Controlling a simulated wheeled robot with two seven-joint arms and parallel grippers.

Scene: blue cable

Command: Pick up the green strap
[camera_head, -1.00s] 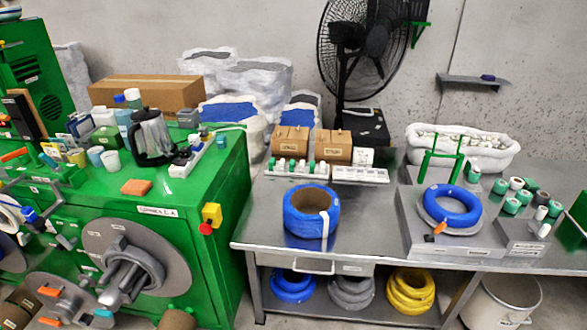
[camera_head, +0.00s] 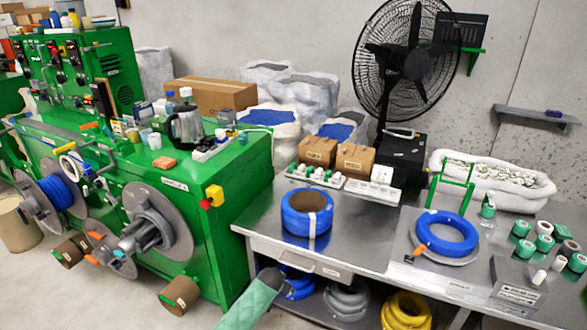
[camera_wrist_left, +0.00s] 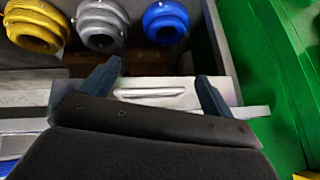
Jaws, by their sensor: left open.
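Several green rolls (camera_head: 544,243) stand at the right end of the metal table; one of these may be the green strap, but I cannot tell for certain. In the left wrist view, my left gripper (camera_wrist_left: 157,74) is open, its two blue-grey fingers apart with nothing between them. Beyond the fingers lies the pale drawer front with its handle (camera_wrist_left: 152,92). In the head view, a green textured shape with a grey tip rises at the bottom in front of the table; it is probably my left arm. My right gripper is out of view.
A blue-wrapped roll (camera_head: 307,212) and a blue cable coil (camera_head: 447,232) are on the tabletop. Blue, grey and yellow coils (camera_head: 405,311) are on the shelf below. A green machine (camera_head: 225,250) stands left. A green bracket (camera_head: 453,183) stands behind the cable coil.

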